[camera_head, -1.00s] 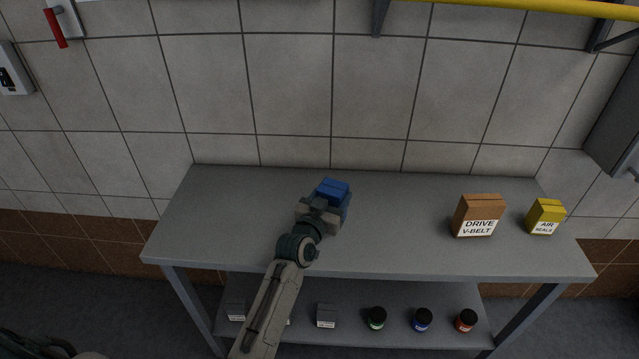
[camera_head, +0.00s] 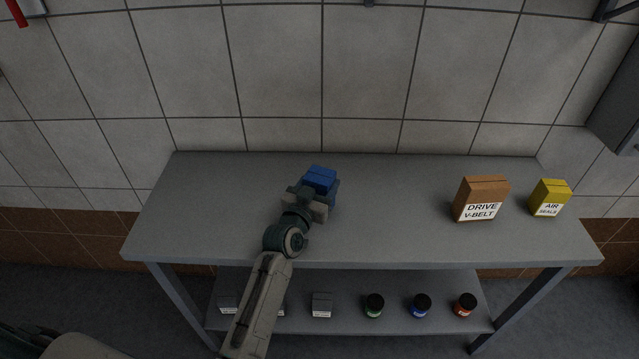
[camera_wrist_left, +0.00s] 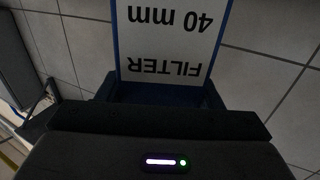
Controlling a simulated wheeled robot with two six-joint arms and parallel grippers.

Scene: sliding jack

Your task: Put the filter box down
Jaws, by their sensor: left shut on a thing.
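The filter box is blue (camera_head: 321,178) and shows in the head view at the far end of my left gripper, over the left middle of the grey table (camera_head: 390,225). In the left wrist view the box (camera_wrist_left: 170,45) shows its white label, upside down, reading "FILTER 40 mm". My left gripper (camera_head: 316,194) is shut on the box. The gripper hides the box's lower part, so I cannot tell whether it touches the tabletop. My right gripper is not in view.
A brown "DRIVE V-BELT" box (camera_head: 481,198) and a yellow "AIR SEALS" box (camera_head: 549,197) stand at the table's right. The tabletop between them and my gripper is clear. A lower shelf (camera_head: 345,290) holds small grey boxes and jars. A tiled wall rises behind.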

